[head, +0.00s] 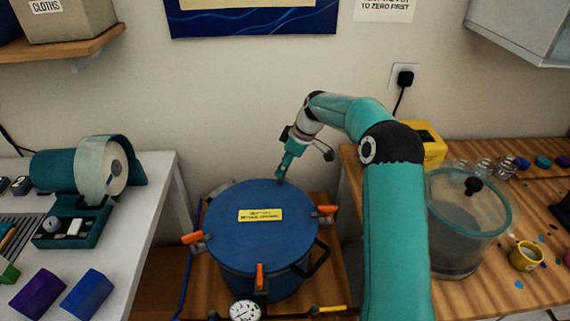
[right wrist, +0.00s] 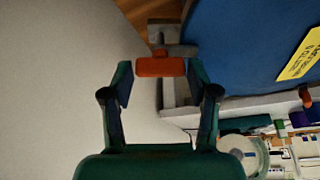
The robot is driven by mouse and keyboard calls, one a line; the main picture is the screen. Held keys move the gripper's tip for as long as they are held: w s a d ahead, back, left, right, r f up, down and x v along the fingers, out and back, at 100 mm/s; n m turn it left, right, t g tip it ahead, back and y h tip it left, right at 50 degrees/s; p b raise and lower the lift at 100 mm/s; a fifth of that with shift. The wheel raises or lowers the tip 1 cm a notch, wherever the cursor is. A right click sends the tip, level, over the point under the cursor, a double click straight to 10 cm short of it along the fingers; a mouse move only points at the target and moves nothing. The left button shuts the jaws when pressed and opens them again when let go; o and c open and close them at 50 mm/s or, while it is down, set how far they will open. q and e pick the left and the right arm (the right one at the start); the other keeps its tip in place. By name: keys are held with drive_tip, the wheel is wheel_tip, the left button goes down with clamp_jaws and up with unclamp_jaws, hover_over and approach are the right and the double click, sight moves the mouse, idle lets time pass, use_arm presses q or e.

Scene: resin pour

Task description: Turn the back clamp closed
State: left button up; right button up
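The blue pressure pot (head: 262,205) stands with a yellow label on its lid. Orange-handled clamps show at its left (head: 192,238), right (head: 327,209) and front (head: 260,276). My right gripper (head: 281,178) reaches down at the back rim and hides the back clamp in the head view. In the right wrist view the back clamp's orange handle (right wrist: 160,67) lies between the two fingertips of my right gripper (right wrist: 159,75). The fingers are apart, one at each end of the handle, with at most narrow gaps. My left gripper is not in view.
A pressure gauge (head: 245,310) and a yellow-handled valve (head: 328,309) are at the pot's front. A wooden bench (head: 500,290) with a clear lidded chamber (head: 460,235) is right. The wall is close behind.

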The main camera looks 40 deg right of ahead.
drive_tip(key=shift+o, duration=1.2)
drive_tip(key=v, duration=1.2)
